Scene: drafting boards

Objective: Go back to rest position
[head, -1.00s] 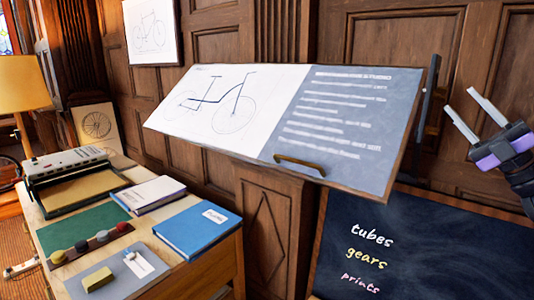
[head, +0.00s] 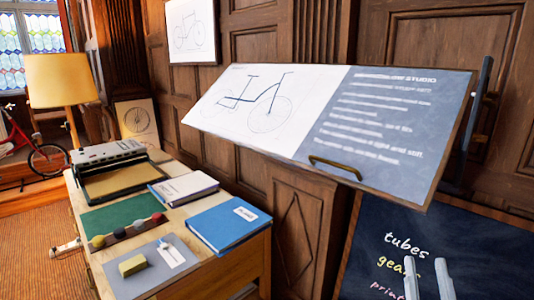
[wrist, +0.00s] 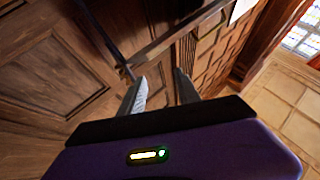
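My gripper (head: 428,278) shows at the bottom right of the head view, only its two pale fingers in sight, in front of the dark chalkboard. The fingers are apart with nothing between them. In the wrist view my gripper (wrist: 160,92) points at wood panelling, its fingers apart and empty. The tilted drafting board (head: 385,125), with a bicycle drawing and a grey text panel, stands above and to the left of the fingers in the head view.
A wooden desk (head: 262,262) at the left holds a blue binder (head: 229,224), a white book (head: 184,187), a typewriter-like machine (head: 112,158) and a lamp (head: 62,80). The chalkboard (head: 480,250) stands below the drafting board. Carpet (head: 35,250) lies open at far left.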

